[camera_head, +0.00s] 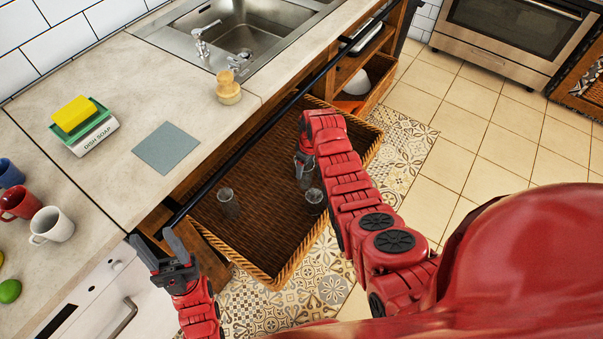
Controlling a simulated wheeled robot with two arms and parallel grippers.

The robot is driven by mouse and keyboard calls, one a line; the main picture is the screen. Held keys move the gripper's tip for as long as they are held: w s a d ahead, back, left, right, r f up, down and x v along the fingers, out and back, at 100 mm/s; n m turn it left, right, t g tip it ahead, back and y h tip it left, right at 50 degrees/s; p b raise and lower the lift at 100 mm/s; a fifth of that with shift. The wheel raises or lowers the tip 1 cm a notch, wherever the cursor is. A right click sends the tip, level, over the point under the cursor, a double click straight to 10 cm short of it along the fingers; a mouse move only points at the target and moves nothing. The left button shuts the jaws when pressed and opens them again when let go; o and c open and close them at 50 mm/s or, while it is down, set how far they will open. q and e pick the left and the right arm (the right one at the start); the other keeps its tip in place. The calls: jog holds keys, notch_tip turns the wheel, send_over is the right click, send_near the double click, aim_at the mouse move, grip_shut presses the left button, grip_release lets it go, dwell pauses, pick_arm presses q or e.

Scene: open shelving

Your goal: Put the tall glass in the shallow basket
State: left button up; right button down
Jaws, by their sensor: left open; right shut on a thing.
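The shallow basket (262,274) is a wide woven wicker tray pulled out from under the counter. My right gripper (304,162) is over the basket, shut on a clear glass (304,179), mostly hidden by my own arm. I cannot tell whether this glass touches the basket floor. Two other clear glasses are in the basket, one on the left (228,205) and one nearer my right arm (315,202). Their heights are hard to compare from above. My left gripper (153,239) is open and empty, left of the basket near the counter edge.
The counter holds a sink (245,35), a wooden brush (228,88), a grey mat (167,148), a soap tray with a yellow sponge (74,114), and mugs (51,226). A dark rail (270,125) runs along its edge. Tiled floor (470,130) lies open at right.

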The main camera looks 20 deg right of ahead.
jog(key=shift+f, duration=0.85)
jog(key=shift+f+b, duration=0.4)
jog(key=shift+f, duration=0.95)
jog(key=shift+f, duration=0.2)
jog(key=shift+c, duration=0.2)
grip_release()
jog(key=shift+r, duration=0.1)
